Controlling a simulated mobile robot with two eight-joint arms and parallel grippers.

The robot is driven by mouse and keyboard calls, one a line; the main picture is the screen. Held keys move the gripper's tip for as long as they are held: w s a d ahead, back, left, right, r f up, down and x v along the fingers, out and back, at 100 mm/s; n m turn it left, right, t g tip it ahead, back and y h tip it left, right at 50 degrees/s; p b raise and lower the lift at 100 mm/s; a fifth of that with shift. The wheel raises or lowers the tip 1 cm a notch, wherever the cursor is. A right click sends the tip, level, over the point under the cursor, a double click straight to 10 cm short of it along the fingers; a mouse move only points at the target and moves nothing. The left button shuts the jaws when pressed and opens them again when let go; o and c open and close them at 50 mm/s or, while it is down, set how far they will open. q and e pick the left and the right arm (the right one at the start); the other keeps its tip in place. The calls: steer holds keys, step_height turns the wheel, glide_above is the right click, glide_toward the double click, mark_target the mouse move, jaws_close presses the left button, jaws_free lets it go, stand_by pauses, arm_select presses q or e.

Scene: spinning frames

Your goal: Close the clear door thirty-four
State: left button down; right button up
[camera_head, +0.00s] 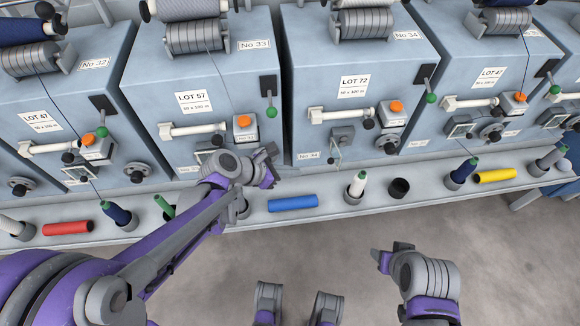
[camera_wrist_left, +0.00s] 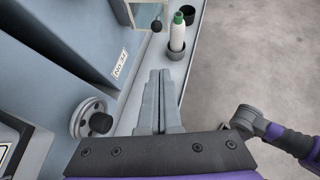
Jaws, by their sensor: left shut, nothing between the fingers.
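The clear door thirty-four (camera_head: 336,151) is a small pane low on the front of the machine marked No 34 (camera_head: 350,85). It looks swung out from the front, seen nearly edge-on. In the left wrist view a clear pane (camera_wrist_left: 150,14) with a dark round knob shows at the top, beyond my fingertips. My left gripper (camera_head: 274,162) is shut and empty, left of the door and apart from it. Its fingers (camera_wrist_left: 159,75) point toward the pane. My right gripper (camera_head: 384,258) is low over the floor; its finger gap is unclear.
On the ledge stand a white bobbin with a green tip (camera_head: 357,184) and a dark cup (camera_head: 399,188); a blue tube (camera_head: 293,203) lies there too. A handwheel (camera_head: 388,142) is right of the door. Floor in front is clear.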

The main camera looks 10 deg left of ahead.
arm_select(q)
steer(key=w+d+f+b, duration=0.1)
steer(key=w+d+f, duration=0.2)
steer(key=w+d, duration=0.2)
steer(key=shift+w+d, duration=0.25)
steer(key=shift+d, duration=0.6)
steer(key=shift+d, duration=0.1)
